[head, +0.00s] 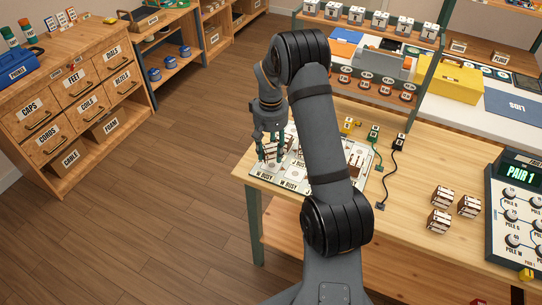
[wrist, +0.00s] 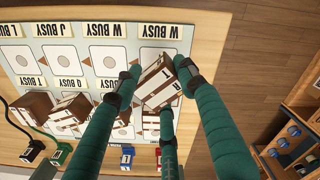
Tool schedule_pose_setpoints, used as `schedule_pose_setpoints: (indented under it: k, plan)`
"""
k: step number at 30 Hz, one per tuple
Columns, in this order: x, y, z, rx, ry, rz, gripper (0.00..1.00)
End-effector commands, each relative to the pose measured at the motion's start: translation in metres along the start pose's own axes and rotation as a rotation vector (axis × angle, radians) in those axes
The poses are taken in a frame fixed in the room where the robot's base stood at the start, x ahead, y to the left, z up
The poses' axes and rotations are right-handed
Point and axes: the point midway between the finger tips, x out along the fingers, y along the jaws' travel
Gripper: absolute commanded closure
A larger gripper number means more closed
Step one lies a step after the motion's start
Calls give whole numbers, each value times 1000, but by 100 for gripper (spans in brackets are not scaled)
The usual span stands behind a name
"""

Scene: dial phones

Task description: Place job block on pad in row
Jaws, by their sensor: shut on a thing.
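My gripper (head: 270,150) is at the left end of the pad board (head: 285,183) on the table. In the wrist view my gripper (wrist: 152,85) has its fingers closed around a brown-and-white job block (wrist: 158,84). The block is tilted, and I cannot tell whether it touches the board. It covers part of the area below the W BUSY label (wrist: 146,30). The white pad under that label (wrist: 160,56) partly shows with no block on it. Other brown-and-white blocks (wrist: 70,108) stand in the second row.
Several loose blocks (head: 442,196) stand on the table at the right, beside the PAIR 1 console (head: 520,173). Black and green cords with plugs (head: 398,143) lie behind the board. A yellow box (head: 450,82) stands on the bench behind. My arm hides part of the board.

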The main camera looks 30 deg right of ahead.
Motion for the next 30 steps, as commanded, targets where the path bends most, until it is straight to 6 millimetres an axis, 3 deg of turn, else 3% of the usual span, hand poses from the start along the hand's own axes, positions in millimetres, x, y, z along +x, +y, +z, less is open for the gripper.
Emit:
schedule_pose_setpoints:
  k: [6,19,20,30]
  plan:
    - [29,0,2,1,-4,0,87]
    - [38,0,1,1,-1,0,87]
    - [37,0,1,0,-1,0,59]
    - [36,1,1,1,-1,0,41]
